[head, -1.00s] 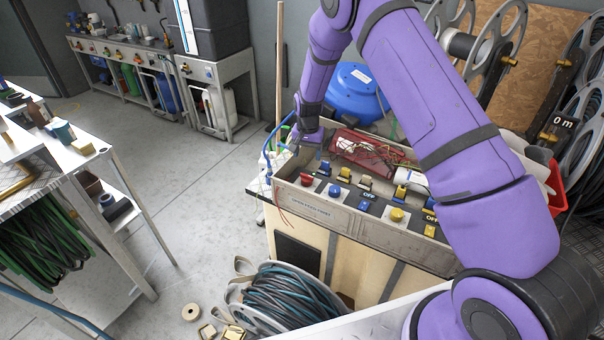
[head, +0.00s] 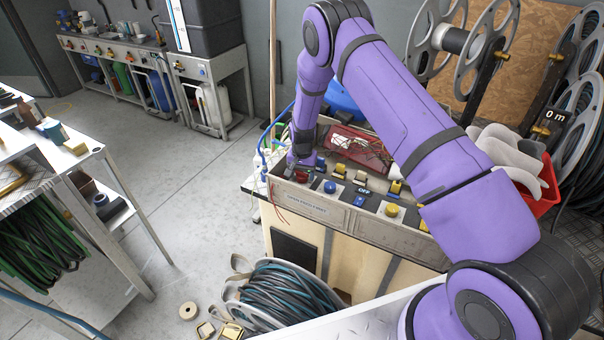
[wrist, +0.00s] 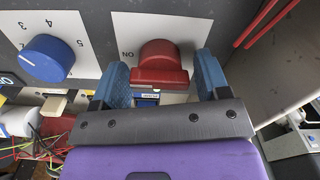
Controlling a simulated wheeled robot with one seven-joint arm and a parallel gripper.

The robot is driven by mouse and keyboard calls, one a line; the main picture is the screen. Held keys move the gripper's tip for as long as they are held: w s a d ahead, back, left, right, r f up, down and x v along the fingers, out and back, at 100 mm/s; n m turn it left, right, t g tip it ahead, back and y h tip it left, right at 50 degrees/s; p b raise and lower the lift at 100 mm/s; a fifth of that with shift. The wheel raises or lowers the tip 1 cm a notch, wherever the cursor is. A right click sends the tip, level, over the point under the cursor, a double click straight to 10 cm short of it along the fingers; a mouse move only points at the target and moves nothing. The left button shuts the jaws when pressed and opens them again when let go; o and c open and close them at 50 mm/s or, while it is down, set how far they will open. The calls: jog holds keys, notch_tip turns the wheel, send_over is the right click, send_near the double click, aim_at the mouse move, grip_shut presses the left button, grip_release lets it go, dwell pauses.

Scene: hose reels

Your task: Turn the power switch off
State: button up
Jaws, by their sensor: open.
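The power switch is a red knob (wrist: 160,65) on a white plate with an "ON" mark, seen in the wrist view. It also shows in the head view (head: 301,176) at the left end of the control panel (head: 310,203), partly hidden by my gripper. My gripper (wrist: 163,80) is open, with one blue fingertip on each side of the red knob. I cannot tell whether either finger touches it. In the head view my gripper (head: 304,165) is low over the panel's left end.
A blue knob (wrist: 46,58) with a numbered dial sits beside the switch. A yellow knob (head: 392,210) and several small switches lie further right. A red tray of wires (head: 358,147) stands behind them. A hose reel (head: 285,297) is on the floor in front.

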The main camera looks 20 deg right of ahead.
jog(key=c, duration=0.7)
jog(key=shift+o, duration=0.2)
jog(key=shift+n, duration=0.4)
jog(key=n, duration=0.3)
jog(key=shift+n, duration=0.3)
jog(key=n, duration=0.4)
jog(key=shift+n, duration=0.3)
jog(key=n, duration=0.4)
jog(key=shift+n, duration=2.5)
